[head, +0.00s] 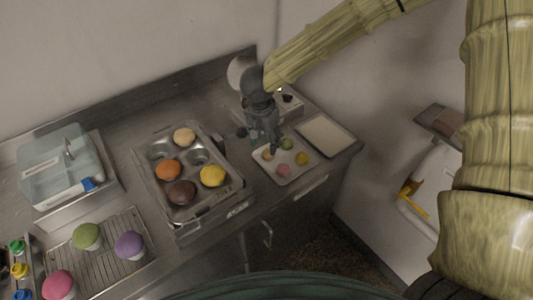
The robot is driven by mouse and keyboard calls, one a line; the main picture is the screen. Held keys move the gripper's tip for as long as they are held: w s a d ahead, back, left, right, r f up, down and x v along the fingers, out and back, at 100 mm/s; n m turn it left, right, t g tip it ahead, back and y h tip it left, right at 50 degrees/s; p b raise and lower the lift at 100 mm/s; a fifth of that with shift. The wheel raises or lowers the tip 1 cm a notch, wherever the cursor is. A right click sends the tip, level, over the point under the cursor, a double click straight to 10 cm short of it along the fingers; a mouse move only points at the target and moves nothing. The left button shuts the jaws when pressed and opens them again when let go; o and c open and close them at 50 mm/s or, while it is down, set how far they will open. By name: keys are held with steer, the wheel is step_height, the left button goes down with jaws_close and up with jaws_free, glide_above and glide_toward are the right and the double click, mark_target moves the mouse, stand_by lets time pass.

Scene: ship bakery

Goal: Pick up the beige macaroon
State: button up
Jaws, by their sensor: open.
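A small pale square tray (291,177) near the right end of the steel counter holds several macaroons. The beige macaroon (267,154) is at its left corner, small and partly hidden by my gripper. A green macaroon (287,143), a yellow one (302,158) and a pink one (283,170) lie on the same tray. My gripper (265,147) is open and points down over the tray's back left part, close to the beige macaroon. I cannot tell whether its fingers touch the macaroon or how high they are above it.
A muffin tin (147,178) with several muffins stands left of the tray. An empty pale tray (326,136) lies to the right. A wire rack (108,257) with cupcakes and a clear lidded box (60,165) are farther left. The wall rises behind the counter.

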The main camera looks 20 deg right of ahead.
mark_target(268, 151)
steer(key=shift+w+d+f, duration=0.15)
steer(key=shift+f, duration=0.95)
steer(key=f, duration=0.1)
steer(key=f+p, duration=0.1)
steer(key=w+d+f+p, duration=0.1)
steer(key=f, duration=0.1)
steer(key=shift+w, duration=0.1)
steer(key=shift+f, duration=0.45)
steer(key=c, duration=0.5)
